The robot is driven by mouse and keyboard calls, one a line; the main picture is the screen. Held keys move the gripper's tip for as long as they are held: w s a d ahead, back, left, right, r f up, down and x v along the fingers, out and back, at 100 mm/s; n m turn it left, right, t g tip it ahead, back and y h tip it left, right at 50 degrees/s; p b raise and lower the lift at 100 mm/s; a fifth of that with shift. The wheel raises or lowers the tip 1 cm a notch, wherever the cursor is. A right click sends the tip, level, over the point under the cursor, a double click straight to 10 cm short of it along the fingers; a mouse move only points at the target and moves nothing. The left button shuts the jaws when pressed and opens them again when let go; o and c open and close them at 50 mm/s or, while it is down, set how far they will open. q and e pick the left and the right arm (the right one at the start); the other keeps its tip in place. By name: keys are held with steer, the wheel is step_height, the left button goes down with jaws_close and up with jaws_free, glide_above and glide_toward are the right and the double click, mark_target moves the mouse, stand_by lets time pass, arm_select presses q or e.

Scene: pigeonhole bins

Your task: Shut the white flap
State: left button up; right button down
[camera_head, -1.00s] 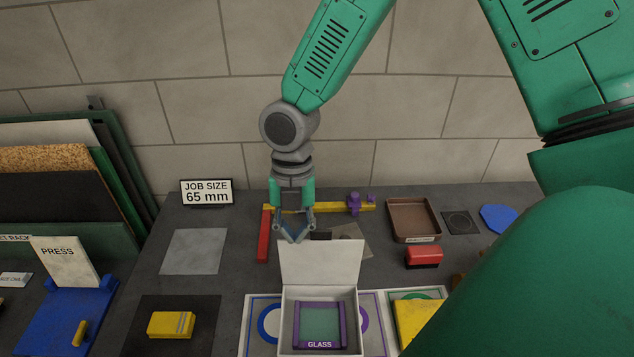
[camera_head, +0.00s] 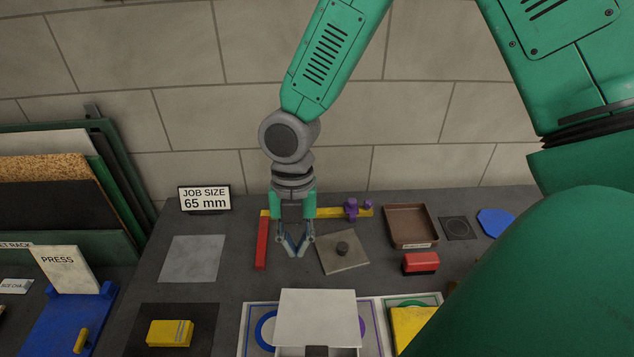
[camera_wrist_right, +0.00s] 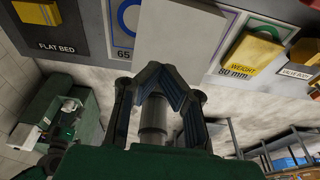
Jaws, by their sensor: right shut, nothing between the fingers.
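In the right wrist view the flap (camera_wrist_right: 180,32) is a pale panel beyond my right gripper's fingers (camera_wrist_right: 161,72). My left gripper is not in view.
Behind the flap are a beige plate with a dark knob (camera_head: 343,253), a red bar (camera_head: 262,243) and a yellow bar with purple pieces (camera_head: 338,212). A red block (camera_head: 420,262) and brown tray (camera_head: 410,243) are right. A grey square (camera_head: 192,259) lies left.

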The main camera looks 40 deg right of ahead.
steer(key=s+v, duration=0.1)
steer(key=v, duration=0.5)
steer(key=shift+a, duration=0.6)
steer(key=shift+w+a+r, duration=0.1)
steer(key=shift+a, duration=0.05)
steer(key=shift+a, duration=0.25)
steer(key=shift+d, duration=0.35)
steer(key=shift+a, duration=0.15)
